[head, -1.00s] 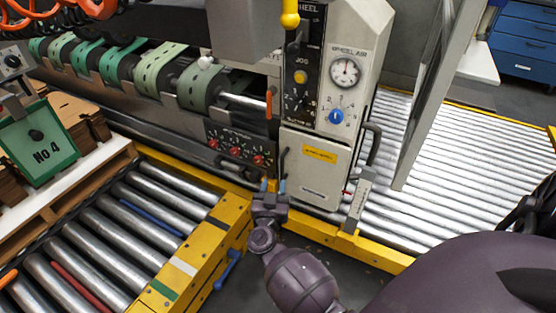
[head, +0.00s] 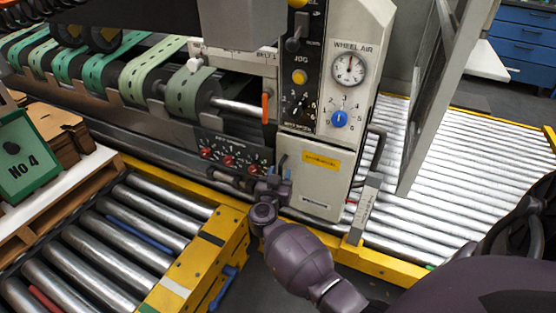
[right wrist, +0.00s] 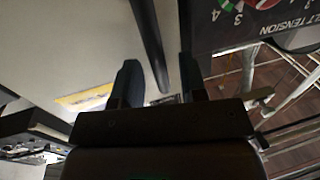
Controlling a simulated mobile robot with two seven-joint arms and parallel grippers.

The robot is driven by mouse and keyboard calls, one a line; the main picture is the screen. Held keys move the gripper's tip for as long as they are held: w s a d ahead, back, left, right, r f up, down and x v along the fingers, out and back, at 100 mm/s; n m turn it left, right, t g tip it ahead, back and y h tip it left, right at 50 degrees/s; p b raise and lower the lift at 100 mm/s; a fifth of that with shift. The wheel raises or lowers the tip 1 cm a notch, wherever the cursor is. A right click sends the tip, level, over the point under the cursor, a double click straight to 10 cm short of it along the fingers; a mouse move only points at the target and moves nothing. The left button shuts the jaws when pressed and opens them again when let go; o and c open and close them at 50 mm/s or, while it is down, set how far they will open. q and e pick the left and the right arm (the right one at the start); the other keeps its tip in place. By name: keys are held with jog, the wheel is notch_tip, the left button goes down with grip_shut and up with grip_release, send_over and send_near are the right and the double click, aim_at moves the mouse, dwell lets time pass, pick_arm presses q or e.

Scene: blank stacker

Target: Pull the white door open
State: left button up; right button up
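The white door (head: 322,180) is the lower front panel of the machine cabinet, with a yellow label, and looks shut. Its dark bar handle (head: 282,166) is at the door's left edge, partly hidden by my gripper. My right gripper (head: 279,178) is at the handle's lower part. In the right wrist view, the two fingers of the right gripper (right wrist: 160,72) are apart. The dark handle (right wrist: 150,42) runs between them in the picture; I cannot tell whether they touch it. The white door (right wrist: 60,60) fills the left there. My left gripper is not in view.
A control panel with red knobs (head: 229,161) is just left of the door. A yellow rail (head: 350,250) runs along the cabinet's foot. A grey post (head: 365,208) and dark curved bar (head: 377,150) stand right of the door. Roller conveyors (head: 465,175) lie on both sides.

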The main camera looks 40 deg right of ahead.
jog(key=shift+w+d, duration=0.4)
jog(key=shift+d, duration=0.15)
jog(key=shift+c, duration=0.5)
grip_shut()
